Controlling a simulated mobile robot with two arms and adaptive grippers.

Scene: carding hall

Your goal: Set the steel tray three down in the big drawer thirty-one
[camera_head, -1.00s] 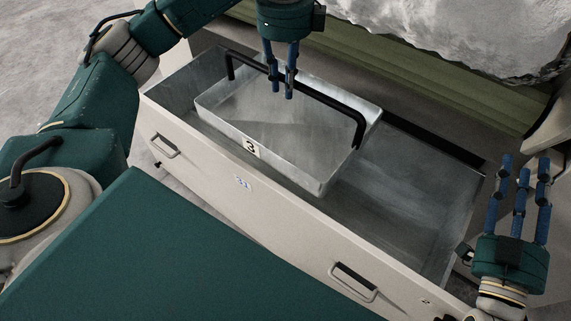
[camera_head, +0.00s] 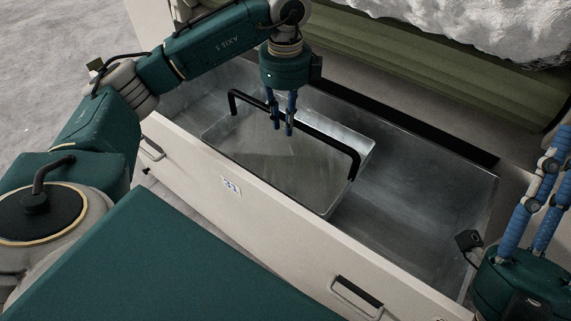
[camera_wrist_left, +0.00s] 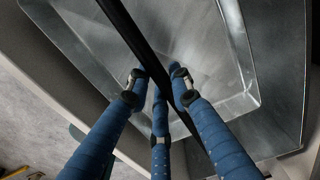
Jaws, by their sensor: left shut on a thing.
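The steel tray three (camera_head: 342,190) is a shallow metal tray with a tall black bar handle (camera_head: 338,147). It is inside the left part of the open drawer thirty-one (camera_head: 410,165), below the drawer's rim and roughly level. I cannot tell whether its base touches the drawer floor. Its number label is hidden behind the drawer front. My left gripper (camera_head: 282,131) is shut on the handle's crossbar; the left wrist view shows its blue fingers around the black bar (camera_wrist_left: 150,57). My right gripper (camera_head: 538,205) is open and empty at the right edge, partly cut off.
The drawer's pale front (camera_head: 285,219) carries a 31 label (camera_head: 231,186) and pull handles (camera_head: 357,297). The drawer's right part is empty. A green machine surface with a white fibre mass (camera_head: 480,30) stands behind the drawer. Grey floor shows at the left.

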